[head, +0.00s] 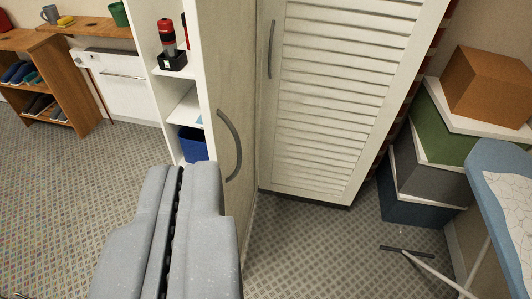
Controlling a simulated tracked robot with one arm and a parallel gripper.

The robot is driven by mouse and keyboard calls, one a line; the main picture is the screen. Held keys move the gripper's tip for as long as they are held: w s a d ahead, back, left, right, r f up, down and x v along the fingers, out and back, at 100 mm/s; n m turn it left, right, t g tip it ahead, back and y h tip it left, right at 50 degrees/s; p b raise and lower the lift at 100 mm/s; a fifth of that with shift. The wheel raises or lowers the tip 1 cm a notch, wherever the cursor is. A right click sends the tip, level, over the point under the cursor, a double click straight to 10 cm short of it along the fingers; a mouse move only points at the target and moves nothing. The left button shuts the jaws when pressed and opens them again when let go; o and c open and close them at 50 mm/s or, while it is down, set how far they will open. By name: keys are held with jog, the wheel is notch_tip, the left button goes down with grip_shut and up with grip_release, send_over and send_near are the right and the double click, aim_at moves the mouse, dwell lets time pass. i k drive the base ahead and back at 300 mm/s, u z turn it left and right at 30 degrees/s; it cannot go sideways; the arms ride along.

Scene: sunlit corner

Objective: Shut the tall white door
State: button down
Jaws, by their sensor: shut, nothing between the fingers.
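A tall off-white plain panel with a dark curved handle (230,145) stands upright in the middle, seen at a steep angle. It looks like a door; how far it is open, I cannot tell. A tall white louvred door (335,100) with a slim dark handle (270,50) is to its right, at an angle to it. My gripper (180,168) is shut and empty at the bottom, left of the plain panel and its handle. Its grey fingers hide part of the floor and the panel's foot. Whether it touches the panel, I cannot tell.
White shelves (183,110) left of the panel hold a red flashlight (167,38) and a blue bin (193,143). Stacked boxes (430,165) and an ironing board (510,190) with thin legs stand at right. A wooden shoe rack (80,95) is far left. Carpet at left is clear.

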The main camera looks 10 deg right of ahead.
aim_at(225, 37)
jog(key=z, duration=0.15)
jog(key=i, duration=1)
jog(key=u, duration=0.05)
